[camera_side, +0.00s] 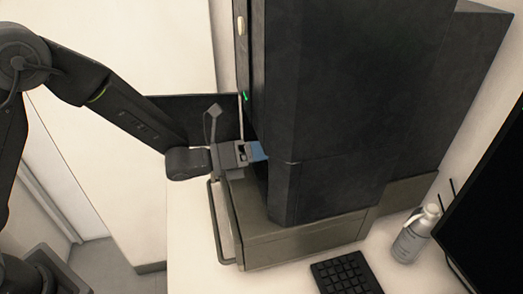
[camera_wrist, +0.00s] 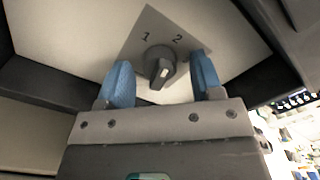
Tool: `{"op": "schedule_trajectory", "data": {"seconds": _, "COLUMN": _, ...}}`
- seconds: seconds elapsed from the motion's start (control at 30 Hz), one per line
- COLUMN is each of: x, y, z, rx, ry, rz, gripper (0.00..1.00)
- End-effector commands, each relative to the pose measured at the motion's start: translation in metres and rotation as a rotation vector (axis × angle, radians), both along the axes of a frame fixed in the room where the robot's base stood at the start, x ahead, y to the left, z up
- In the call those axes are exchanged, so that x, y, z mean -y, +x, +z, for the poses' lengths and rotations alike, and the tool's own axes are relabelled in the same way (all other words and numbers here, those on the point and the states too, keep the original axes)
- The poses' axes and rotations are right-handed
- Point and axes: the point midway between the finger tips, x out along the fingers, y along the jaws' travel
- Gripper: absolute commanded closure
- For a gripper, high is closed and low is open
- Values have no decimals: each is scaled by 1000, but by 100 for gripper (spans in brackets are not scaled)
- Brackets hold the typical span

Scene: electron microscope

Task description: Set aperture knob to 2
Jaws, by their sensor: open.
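The aperture knob (camera_wrist: 160,66) is a dark grey dial on a grey plate (camera_wrist: 150,22) marked 1 on the left and 2 on the right. Its raised grip slants slightly, upper end leaning right, with a pale mark on it. I cannot tell for sure which number it points at. My gripper (camera_wrist: 160,64) is open, with one blue finger on each side of the knob and a visible gap to it on both sides. In the side view my gripper (camera_side: 258,151) reaches into the front of the dark microscope (camera_side: 330,110), and the knob is hidden there.
The microscope's grey-brown base (camera_side: 300,240) has a metal rail (camera_side: 213,225) in front, just below my gripper. A keyboard (camera_side: 346,275), a spray bottle (camera_side: 413,235) and a monitor (camera_side: 490,220) stand to the right. Dark housing edges flank the knob plate.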

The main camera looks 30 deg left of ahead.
Motion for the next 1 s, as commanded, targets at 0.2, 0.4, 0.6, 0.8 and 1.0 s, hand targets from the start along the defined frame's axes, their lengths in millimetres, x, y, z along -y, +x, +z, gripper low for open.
{"op": "schedule_trajectory", "data": {"seconds": 0.2, "x": 0, "y": 0, "z": 0, "rx": 0, "ry": 0, "rz": 0, "gripper": 40}}
{"op": "schedule_trajectory", "data": {"seconds": 0.4, "x": 0, "y": 0, "z": 0, "rx": 0, "ry": 0, "rz": 0, "gripper": 58}}
{"op": "schedule_trajectory", "data": {"seconds": 0.6, "x": 0, "y": 0, "z": 0, "rx": 0, "ry": 0, "rz": 0, "gripper": 77}}
{"op": "schedule_trajectory", "data": {"seconds": 0.8, "x": 0, "y": 0, "z": 0, "rx": 4, "ry": 4, "rz": 0, "gripper": 89}}
{"op": "schedule_trajectory", "data": {"seconds": 1.0, "x": 0, "y": 0, "z": 0, "rx": 97, "ry": 96, "rz": 1, "gripper": 89}}
